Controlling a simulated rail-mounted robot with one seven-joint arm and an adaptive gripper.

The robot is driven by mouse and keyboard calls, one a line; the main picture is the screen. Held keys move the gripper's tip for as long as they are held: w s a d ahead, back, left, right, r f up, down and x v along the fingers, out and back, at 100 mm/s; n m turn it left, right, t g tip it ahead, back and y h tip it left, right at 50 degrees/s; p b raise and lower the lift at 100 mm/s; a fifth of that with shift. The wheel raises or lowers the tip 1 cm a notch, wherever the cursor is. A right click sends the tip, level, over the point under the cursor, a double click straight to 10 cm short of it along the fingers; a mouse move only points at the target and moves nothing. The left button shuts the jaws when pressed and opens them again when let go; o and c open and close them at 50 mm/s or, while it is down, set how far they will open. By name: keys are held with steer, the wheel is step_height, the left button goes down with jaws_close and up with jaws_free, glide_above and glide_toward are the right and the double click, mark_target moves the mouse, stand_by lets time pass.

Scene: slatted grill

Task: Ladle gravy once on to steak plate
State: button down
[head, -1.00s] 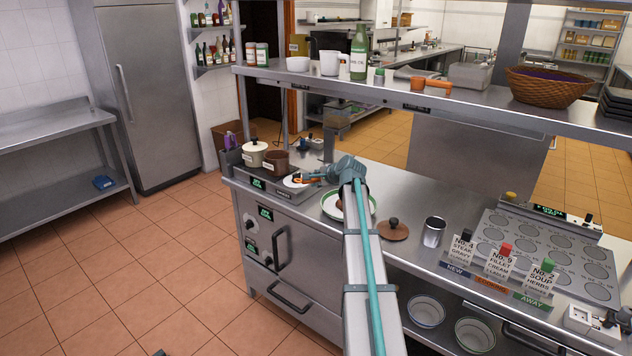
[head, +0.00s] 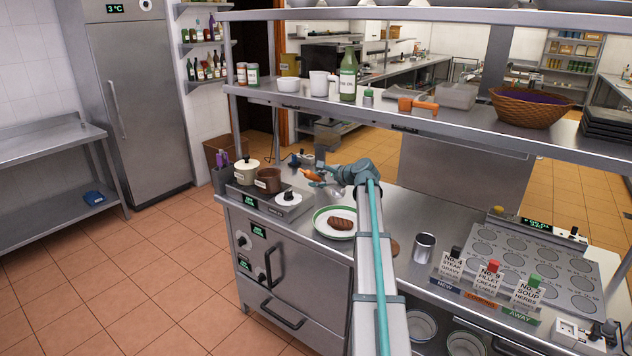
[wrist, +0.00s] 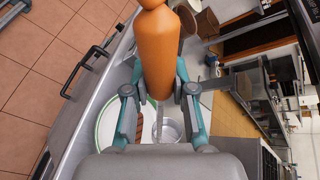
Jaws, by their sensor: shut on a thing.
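My gripper (head: 318,180) is shut on the orange handle of a ladle (wrist: 158,60), which shows large in the wrist view. A shiny metal bowl (wrist: 170,130), apparently the ladle's, lies beyond the fingers; whether it holds gravy I cannot tell. The white plate with a green rim (head: 320,226) stands on the counter in front of my gripper, with a brown steak (head: 341,223) on it. The plate also shows at the left in the wrist view (wrist: 108,122). A brown pot (head: 268,181) stands left of my gripper; its contents are hidden.
A cream pot with a lid (head: 246,172) stands beside the brown pot. A white disc with a black knob (head: 289,198) lies right of them. A brown lid (head: 394,247) is partly behind my arm, near a metal cup (head: 424,246). A loaded shelf (head: 450,125) spans above the counter.

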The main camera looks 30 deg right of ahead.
steer(key=s+d+r+m+t+y+p, duration=0.1)
steer(key=d+r+m+t+y+p, duration=0.1)
steer(key=d+r, duration=0.3)
steer(key=shift+d+m+y+p, duration=0.5)
steer(key=shift+d+m, duration=0.3)
steer(key=shift+f, duration=0.1)
steer(key=d+r+m+t+y, duration=0.1)
steer(key=d+m, duration=0.2)
steer(key=d, duration=0.3)
steer(key=shift+s+t, duration=0.4)
steer(key=shift+s, duration=0.05)
steer(key=shift+r, duration=0.25)
